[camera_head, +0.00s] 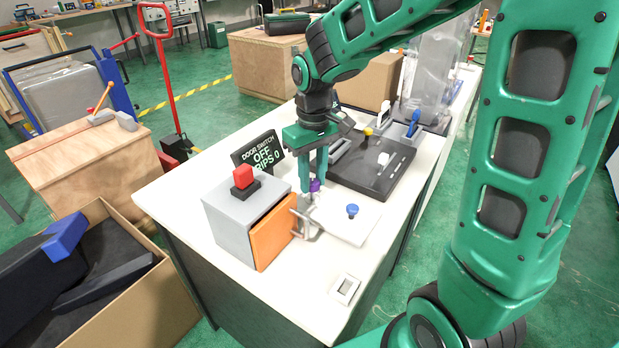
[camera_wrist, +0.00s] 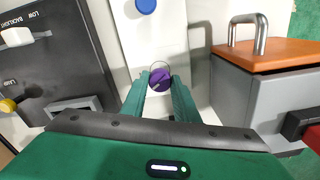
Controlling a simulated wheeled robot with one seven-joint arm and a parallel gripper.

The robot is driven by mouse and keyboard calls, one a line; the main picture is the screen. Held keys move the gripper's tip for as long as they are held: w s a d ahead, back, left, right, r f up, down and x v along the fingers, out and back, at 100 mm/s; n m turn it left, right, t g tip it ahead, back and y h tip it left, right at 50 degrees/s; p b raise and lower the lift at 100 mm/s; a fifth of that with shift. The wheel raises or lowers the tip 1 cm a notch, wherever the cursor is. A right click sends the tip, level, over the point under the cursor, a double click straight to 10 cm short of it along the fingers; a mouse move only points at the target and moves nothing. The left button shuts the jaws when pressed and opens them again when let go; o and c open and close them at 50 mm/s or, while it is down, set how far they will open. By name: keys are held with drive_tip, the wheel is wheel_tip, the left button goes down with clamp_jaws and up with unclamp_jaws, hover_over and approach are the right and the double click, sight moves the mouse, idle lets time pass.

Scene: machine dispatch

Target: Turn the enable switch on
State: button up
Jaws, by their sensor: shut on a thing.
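A purple knob (camera_wrist: 161,80) stands on a white panel (camera_wrist: 155,42) and has a ring marked around it. My gripper (camera_wrist: 160,86) points down and its two fingers are shut on the purple knob from both sides. In the head view the knob (camera_head: 315,185) shows only partly between my fingers (camera_head: 318,188). A blue knob (camera_head: 352,210) stands on the same white panel, apart from my gripper. No label naming the enable switch is readable, so I cannot tell which control it is.
A grey box (camera_head: 236,215) with a red button (camera_head: 243,175) and an orange door (camera_head: 272,235) with a metal handle stands close beside. A black panel (camera_head: 352,172) lies behind. A small white switch (camera_head: 345,289) is at the front.

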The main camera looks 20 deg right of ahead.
sight(313, 182)
drive_tip(key=m, duration=0.6)
drive_tip(key=shift+s+m, duration=0.1)
drive_tip(key=shift+m, duration=0.3)
idle(0.3)
drive_tip(key=o, duration=1.1)
drive_tip(key=shift+c, duration=0.2)
drive_tip(key=shift+r, duration=0.1)
wheel_tip(313, 182, up, 10)
drive_tip(key=shift+r, duration=0.25)
